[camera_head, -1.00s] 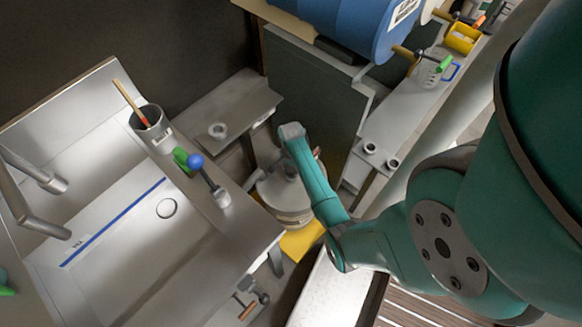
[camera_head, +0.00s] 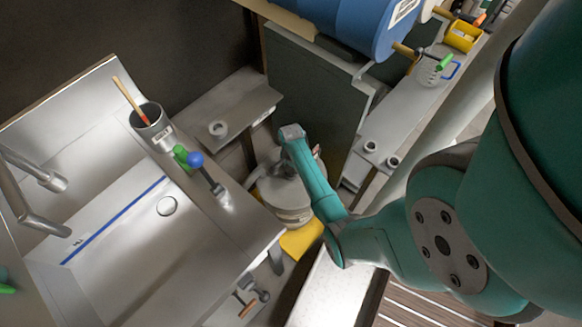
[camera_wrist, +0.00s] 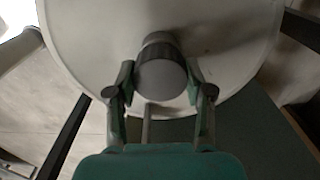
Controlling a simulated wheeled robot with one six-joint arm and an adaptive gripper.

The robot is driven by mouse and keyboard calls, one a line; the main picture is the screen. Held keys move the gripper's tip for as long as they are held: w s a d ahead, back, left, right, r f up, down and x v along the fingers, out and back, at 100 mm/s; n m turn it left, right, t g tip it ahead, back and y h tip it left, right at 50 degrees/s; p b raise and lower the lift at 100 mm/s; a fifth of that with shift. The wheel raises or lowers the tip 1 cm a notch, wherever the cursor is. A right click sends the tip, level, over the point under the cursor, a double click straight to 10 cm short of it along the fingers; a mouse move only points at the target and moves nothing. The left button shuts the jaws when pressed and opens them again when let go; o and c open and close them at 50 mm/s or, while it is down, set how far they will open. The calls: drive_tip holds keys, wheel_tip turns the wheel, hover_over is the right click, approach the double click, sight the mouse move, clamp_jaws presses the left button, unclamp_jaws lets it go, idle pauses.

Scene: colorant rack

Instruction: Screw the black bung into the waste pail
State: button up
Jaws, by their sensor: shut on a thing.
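The waste pail (camera_head: 293,214) is a pale round drum standing on a yellow base, low between the sink counter and the dark cabinet. Its round lid (camera_wrist: 85,45) fills the top of the wrist view. The black bung (camera_wrist: 158,49) shows there as a dark ribbed cap with a grey flat end, over the lid near its lower edge. My gripper (camera_wrist: 160,82) is shut on the bung, one finger on each side. Whether the bung sits in the pail's opening cannot be told, as it covers that spot. In the head view my wrist hides the bung and fingers.
A small steel shelf (camera_head: 245,105) lies behind. The dark cabinet (camera_head: 320,90) and a narrow shelf (camera_head: 388,140) with metal rings stand close on the right.

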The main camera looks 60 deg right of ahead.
drive_tip(key=shift+f, duration=0.2)
drive_tip(key=o, duration=1.2)
wheel_tip(320, 180, up, 12)
